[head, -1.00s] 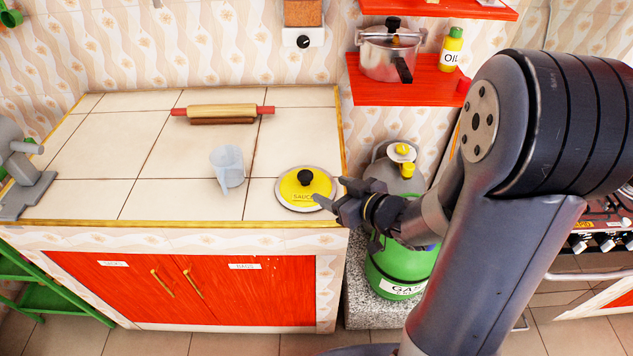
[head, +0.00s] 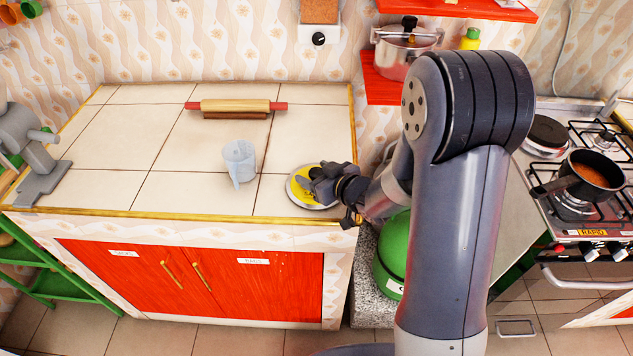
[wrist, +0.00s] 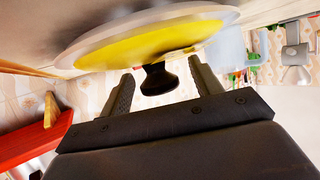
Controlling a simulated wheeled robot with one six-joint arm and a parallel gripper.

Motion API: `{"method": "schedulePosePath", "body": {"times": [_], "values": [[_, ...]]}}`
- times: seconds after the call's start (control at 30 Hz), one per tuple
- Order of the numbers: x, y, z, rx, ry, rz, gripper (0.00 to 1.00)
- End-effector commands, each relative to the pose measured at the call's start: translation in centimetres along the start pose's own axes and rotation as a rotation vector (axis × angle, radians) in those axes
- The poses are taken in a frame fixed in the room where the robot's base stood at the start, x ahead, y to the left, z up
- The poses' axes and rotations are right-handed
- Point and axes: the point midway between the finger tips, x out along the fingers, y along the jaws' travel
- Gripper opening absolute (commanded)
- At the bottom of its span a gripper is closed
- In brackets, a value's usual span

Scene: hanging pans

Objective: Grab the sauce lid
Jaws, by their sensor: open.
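The sauce lid (head: 302,197) lies flat on the tiled counter near its front right corner. It is a yellow disc with a pale rim and a black knob. My gripper (head: 312,184) is over the lid and hides the knob and part of the yellow in the head view. In the wrist view my gripper (wrist: 158,85) is open, with one finger on each side of the black knob (wrist: 158,80). Gaps show between the knob and both fingers. The yellow lid (wrist: 140,45) fills the top of that view.
A clear measuring cup (head: 240,163) stands left of the lid, and a rolling pin (head: 236,106) lies behind. The counter's right edge is close by, with a green gas bottle (head: 393,255) below. A pot (head: 398,55) sits on a red shelf.

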Motion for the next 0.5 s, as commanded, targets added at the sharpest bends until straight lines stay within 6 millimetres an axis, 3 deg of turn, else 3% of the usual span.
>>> {"method": "schedulePosePath", "body": {"times": [0.17,0.5], "values": [[-0.02,0.01,0.01,0.000,0.000,0.000,0.59],[-0.05,0.01,0.02,0.000,0.000,0.000,0.31]]}}
